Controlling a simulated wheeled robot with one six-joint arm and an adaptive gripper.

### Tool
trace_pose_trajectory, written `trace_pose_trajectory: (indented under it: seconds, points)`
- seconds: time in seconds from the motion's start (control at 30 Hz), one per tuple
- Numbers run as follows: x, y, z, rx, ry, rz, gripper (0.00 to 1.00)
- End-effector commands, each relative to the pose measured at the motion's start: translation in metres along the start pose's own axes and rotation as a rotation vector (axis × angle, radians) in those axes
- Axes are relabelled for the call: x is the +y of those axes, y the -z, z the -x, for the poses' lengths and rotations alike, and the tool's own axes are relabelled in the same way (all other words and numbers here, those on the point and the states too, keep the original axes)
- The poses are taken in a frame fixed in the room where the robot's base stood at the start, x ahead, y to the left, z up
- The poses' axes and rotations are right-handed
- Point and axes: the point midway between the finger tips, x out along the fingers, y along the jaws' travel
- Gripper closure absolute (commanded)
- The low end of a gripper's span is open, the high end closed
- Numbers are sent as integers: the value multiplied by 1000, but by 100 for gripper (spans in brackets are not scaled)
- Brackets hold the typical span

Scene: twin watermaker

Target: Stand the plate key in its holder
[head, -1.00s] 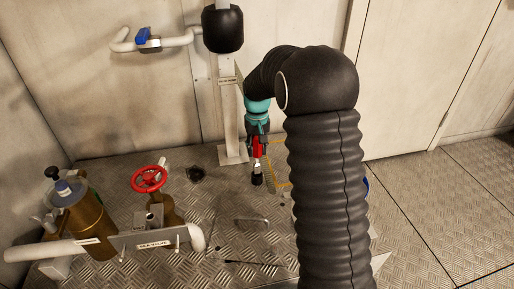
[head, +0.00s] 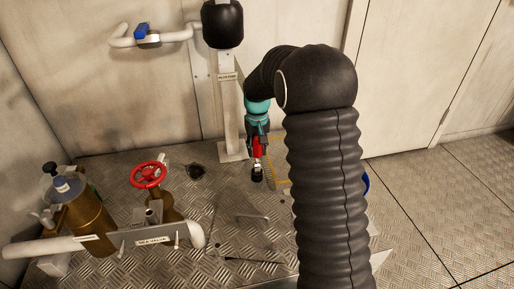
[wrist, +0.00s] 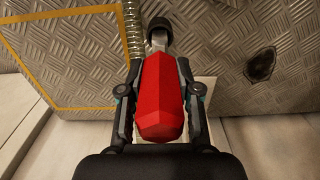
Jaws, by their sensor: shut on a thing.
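The plate key has a red handle, a short metal shaft and a black end. My gripper (wrist: 159,75) is shut on its red handle (wrist: 160,105), one finger on each side, in the wrist view. In the head view my gripper (head: 257,130) points down, with the red key (head: 257,152) below it and the black end lowest, just above or at the floor; I cannot tell if it touches. I cannot make out the key's holder for certain in either view.
A white post (head: 229,110) stands behind my gripper. A red handwheel valve (head: 147,175), a brass cylinder (head: 82,208) and a white pipe (head: 45,248) stand at left. A dark floor opening (head: 196,171) lies left of the key. Open plate floor lies at right.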

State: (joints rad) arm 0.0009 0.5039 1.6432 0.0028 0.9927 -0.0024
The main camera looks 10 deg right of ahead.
Motion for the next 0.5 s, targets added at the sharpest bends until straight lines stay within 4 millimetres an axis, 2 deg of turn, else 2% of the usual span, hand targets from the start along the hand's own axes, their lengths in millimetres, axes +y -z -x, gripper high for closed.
trace_pose_trajectory:
  seconds: [0.5]
  points:
    - [0,0,-12,0,0,0,97]
